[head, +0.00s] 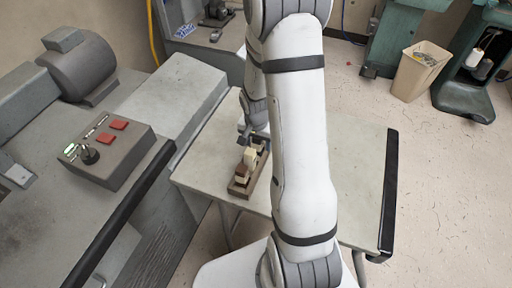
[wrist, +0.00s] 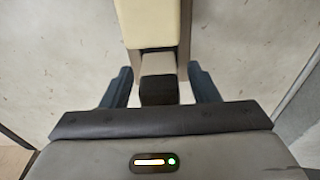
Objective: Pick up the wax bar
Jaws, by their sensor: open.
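A narrow brown wooden tray (head: 237,191) lies on the table and holds several small blocks. A cream block (head: 250,157), which looks like wax, stands in it in the head view. In the wrist view a large cream bar (wrist: 152,22) shows at the top centre, cut off by the frame edge. Nearer are a pale grey block (wrist: 158,63) and a dark block (wrist: 158,90). My gripper (wrist: 162,82) is open, its two fingers on either side of the dark block and apart from it. In the head view my gripper (head: 254,136) is over the tray's far end, partly hidden by my arm.
The pale table (head: 352,150) is mostly clear to the right of my arm, with a black edge strip (head: 389,190). A grey control box (head: 107,150) with red buttons sits on the machine at left. A tan bin (head: 420,72) stands at the back right.

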